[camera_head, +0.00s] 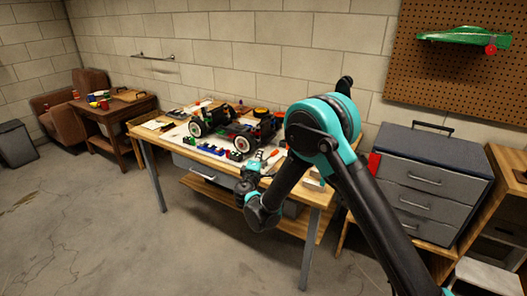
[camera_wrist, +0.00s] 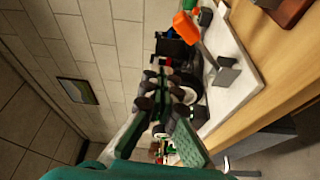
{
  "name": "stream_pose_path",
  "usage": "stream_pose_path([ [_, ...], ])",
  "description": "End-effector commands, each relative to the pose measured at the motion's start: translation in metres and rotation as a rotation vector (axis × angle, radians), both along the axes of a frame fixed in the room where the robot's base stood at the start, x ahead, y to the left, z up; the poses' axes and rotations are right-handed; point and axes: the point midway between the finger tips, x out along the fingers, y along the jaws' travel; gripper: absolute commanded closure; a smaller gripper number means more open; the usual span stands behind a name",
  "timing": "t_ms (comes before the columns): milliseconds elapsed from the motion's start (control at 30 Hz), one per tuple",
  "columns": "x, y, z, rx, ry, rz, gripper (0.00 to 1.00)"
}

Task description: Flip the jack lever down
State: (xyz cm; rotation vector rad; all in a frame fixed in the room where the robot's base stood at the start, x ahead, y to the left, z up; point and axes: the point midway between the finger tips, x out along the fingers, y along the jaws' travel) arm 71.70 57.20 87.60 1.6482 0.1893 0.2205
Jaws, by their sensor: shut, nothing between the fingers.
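The RC car (camera_head: 240,138) stands on a white mat on the workbench, with its white-hubbed wheels showing. In the wrist view a dark wheel (camera_wrist: 192,88) of the car shows just beyond my fingers. My gripper (camera_wrist: 165,80) is shut and empty, with its fingertips close in front of the car. I cannot tell whether they touch it. In the head view my gripper (camera_head: 254,168) is small, at the bench's front edge near the car. I cannot make out the jack or its lever clearly in either view; the fingers cover part of the car's side.
The workbench (camera_head: 312,195) also carries a row of small coloured items (camera_head: 209,149). An orange item (camera_wrist: 185,26) and a grey bracket (camera_wrist: 226,73) lie near the fingers in the wrist view. A grey drawer cabinet (camera_head: 425,175) stands at right. Floor in front is clear.

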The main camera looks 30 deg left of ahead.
Motion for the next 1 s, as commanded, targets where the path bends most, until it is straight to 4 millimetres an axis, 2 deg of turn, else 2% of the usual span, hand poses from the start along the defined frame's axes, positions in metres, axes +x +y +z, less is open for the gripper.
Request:
stream_pose_path([
  [100, -0.022, -0.003, -0.005, 0.0, 0.0, 0.003, 1.0],
  [333, -0.045, -0.007, -0.01, 0.0, 0.0, 0.002, 1.0],
  [900, -0.048, -0.007, -0.01, -0.001, 0.0, 0.002, 1.0],
  [1000, -0.043, -0.014, -0.008, 0.002, 0.008, -0.008, 1.0],
])
